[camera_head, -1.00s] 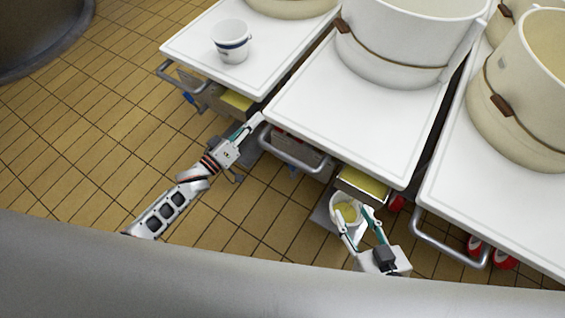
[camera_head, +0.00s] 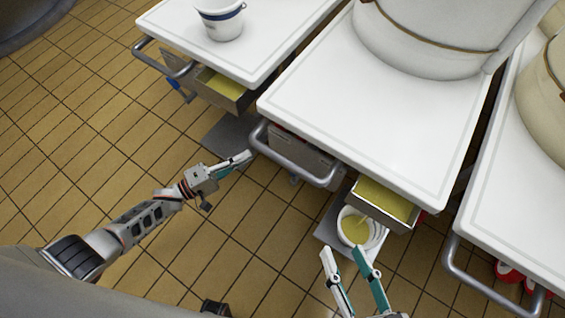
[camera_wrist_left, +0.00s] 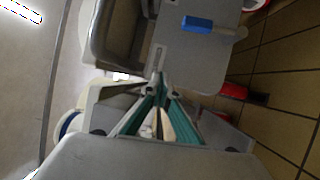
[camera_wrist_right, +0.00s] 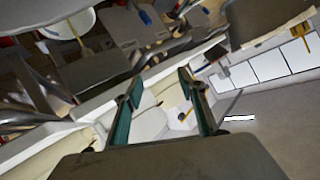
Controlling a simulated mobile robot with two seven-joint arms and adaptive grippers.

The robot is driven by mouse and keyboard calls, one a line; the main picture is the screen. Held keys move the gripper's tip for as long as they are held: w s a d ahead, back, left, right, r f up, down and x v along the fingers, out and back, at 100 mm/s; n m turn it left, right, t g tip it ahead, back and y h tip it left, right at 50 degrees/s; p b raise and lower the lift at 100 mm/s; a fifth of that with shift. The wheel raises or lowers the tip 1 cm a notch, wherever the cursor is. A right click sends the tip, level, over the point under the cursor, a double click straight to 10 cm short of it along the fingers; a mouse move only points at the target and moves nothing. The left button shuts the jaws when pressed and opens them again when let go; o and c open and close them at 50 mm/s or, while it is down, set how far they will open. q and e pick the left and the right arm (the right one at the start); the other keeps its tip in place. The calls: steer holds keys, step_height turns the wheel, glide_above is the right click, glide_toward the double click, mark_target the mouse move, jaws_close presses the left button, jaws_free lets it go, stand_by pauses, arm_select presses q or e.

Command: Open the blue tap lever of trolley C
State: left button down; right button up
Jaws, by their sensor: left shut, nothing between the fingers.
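A blue tap lever (camera_wrist_left: 198,24) shows in the left wrist view on a grey panel, beyond my left fingertips and apart from them. My left gripper (camera_head: 247,157) is shut and empty, beside the left end of the middle trolley's front handle (camera_head: 290,160). It also shows in the left wrist view (camera_wrist_left: 159,82). My right gripper (camera_head: 343,250) is open and empty, just in front of a white bucket (camera_head: 378,238) holding yellow liquid. The bucket stands below a tray (camera_head: 385,203) of yellow liquid at the middle trolley. I cannot read which trolley is C.
A left trolley (camera_head: 262,62) carries a small white bucket (camera_head: 222,24) and has a handle (camera_head: 165,65). A large white vat (camera_head: 430,50) stands on the middle trolley (camera_head: 335,90). A right trolley (camera_head: 525,200) has its own handle. The tiled floor at left is clear.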

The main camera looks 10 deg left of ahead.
mark_target(293, 174)
arm_select(q)
steer(key=s+f+b, duration=0.1)
steer(key=s+f, duration=0.2)
steer(key=f, duration=0.2)
steer(key=shift+s+f+n+y, duration=0.25)
steer(key=shift+n+y, duration=0.05)
steer(key=shift+n, duration=0.1)
arm_select(e)
steer(key=shift+w+a+m, duration=0.1)
steer(key=shift+w+m, duration=0.05)
steer(key=shift+m, duration=0.25)
steer(key=shift+r, duration=0.1)
arm_select(q)
steer(key=shift+d, duration=0.1)
steer(key=w+d+b, duration=0.1)
steer(key=w+d, duration=0.3)
steer(key=d, duration=0.6)
steer(key=shift+d+r, duration=0.35)
steer(key=shift+d, duration=0.05)
arm_select(e)
steer(key=shift+a+m, duration=0.4)
steer(key=shift+m, duration=0.2)
